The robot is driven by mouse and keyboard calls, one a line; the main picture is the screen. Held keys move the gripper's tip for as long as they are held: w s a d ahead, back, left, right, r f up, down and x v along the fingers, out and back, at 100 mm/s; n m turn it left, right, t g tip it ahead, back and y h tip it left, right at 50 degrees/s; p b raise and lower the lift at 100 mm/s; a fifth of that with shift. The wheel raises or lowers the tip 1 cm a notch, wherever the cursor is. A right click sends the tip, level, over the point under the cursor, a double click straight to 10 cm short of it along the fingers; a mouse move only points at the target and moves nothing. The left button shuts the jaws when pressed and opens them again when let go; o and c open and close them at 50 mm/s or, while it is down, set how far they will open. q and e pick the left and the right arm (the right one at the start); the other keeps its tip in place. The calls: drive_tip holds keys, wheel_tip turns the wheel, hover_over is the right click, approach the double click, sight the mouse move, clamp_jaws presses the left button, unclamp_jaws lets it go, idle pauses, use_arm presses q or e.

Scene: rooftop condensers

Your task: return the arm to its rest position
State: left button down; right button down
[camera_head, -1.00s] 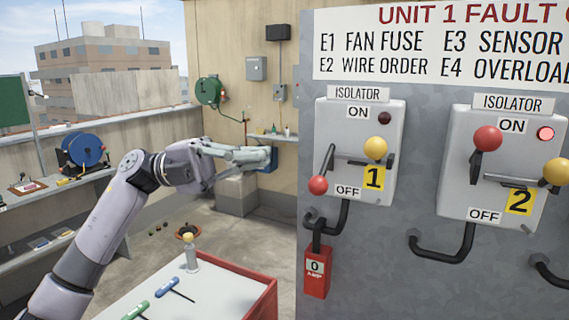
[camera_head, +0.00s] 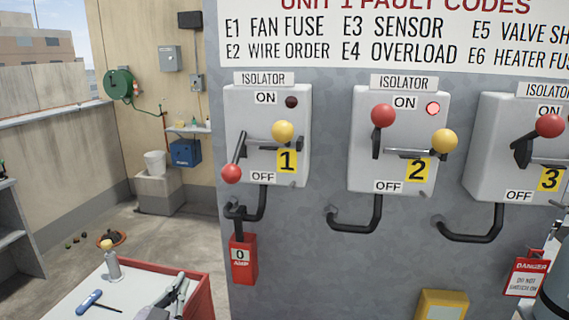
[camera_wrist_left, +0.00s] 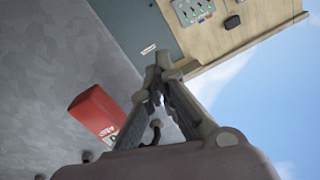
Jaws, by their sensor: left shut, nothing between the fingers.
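My left gripper (camera_head: 176,292) shows low in the head view, over the right part of the white cart top near its red edge. Only its fingers show there; the rest of the arm is below the frame. In the left wrist view the fingers of this gripper (camera_wrist_left: 160,68) come together at the tips, shut and empty. A red lockout block (camera_head: 243,258) hangs under isolator 1 on the grey panel, above and to the right of the gripper. A red block (camera_wrist_left: 97,112) also shows left of the fingers in the wrist view. My right gripper is not in view.
The grey panel (camera_head: 300,235) fills the right side, with isolator 1 (camera_head: 262,105), isolator 2 (camera_head: 393,180) and isolator 3. The cart (camera_head: 190,268) carries a blue-handled screwdriver (camera_head: 89,301) and a bottle (camera_head: 112,268).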

use_arm(q)
drive_tip(key=s+f+n+g+y, duration=0.2)
drive_tip(key=s+f+g, duration=0.5)
drive_tip(key=s+f, duration=0.7)
drive_tip(key=s+d+f+g, duration=0.1)
drive_tip(key=s+f+g, duration=0.35)
drive_tip(key=s, duration=0.35)
drive_tip(key=s+f+g, duration=0.3)
drive_tip(key=s+f, duration=0.2)
drive_tip(key=s, duration=0.4)
wheel_tip(320, 180, down, 24)
drive_tip(key=g, duration=0.1)
drive_tip(key=s+a+f+g, duration=0.1)
drive_tip(key=s+a+f, duration=0.1)
drive_tip(key=s+f, duration=1.5)
drive_tip(key=shift+s+a+f, duration=0.3)
drive_tip(key=shift+s+a, duration=0.1)
drive_tip(key=shift+s, duration=0.05)
drive_tip(key=shift+g, duration=0.25)
